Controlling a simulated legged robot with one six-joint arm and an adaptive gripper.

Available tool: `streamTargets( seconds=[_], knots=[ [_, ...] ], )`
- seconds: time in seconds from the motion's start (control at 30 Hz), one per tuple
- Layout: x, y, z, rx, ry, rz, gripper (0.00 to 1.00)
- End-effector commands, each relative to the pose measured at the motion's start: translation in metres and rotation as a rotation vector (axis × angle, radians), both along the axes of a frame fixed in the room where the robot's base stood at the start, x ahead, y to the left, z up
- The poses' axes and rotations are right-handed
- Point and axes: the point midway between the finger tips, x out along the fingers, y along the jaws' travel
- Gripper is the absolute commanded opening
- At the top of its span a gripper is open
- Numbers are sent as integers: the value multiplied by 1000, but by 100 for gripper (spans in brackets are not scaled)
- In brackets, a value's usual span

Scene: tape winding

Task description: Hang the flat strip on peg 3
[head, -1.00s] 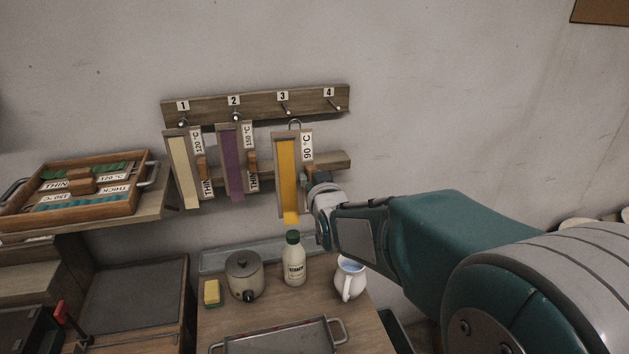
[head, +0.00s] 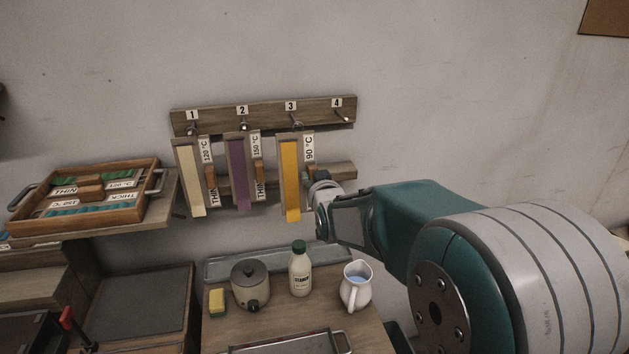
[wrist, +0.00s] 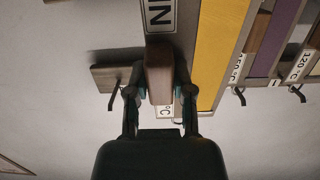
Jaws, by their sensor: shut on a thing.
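The flat strip is a yellow strip (head: 290,178) on a pale backing board labelled 90 °C, hanging upright below peg 3 (head: 298,122). Its top hook overlaps the peg in the head view; I cannot tell whether the peg bears it. My gripper (head: 313,181) is at the board's right side. In the wrist view my gripper (wrist: 160,98) is shut on the brown wooden handle (wrist: 158,72) beside the yellow strip (wrist: 220,50). The fingertips are partly hidden in the head view.
A cream strip (head: 190,180) hangs under peg 1 and a purple strip (head: 238,175) under peg 2, close to the left. Peg 4 (head: 346,119) is bare. A bottle (head: 300,272), pot (head: 250,286) and jug (head: 356,288) stand on the counter below.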

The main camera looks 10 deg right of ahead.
Motion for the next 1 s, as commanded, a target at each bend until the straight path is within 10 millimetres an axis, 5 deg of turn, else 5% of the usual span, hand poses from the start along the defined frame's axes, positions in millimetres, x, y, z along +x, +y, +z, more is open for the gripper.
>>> streamTargets(
  seconds=[1.0],
  knots=[
    [51, 0, -5, 0, -1, 0, 0]
  ],
)
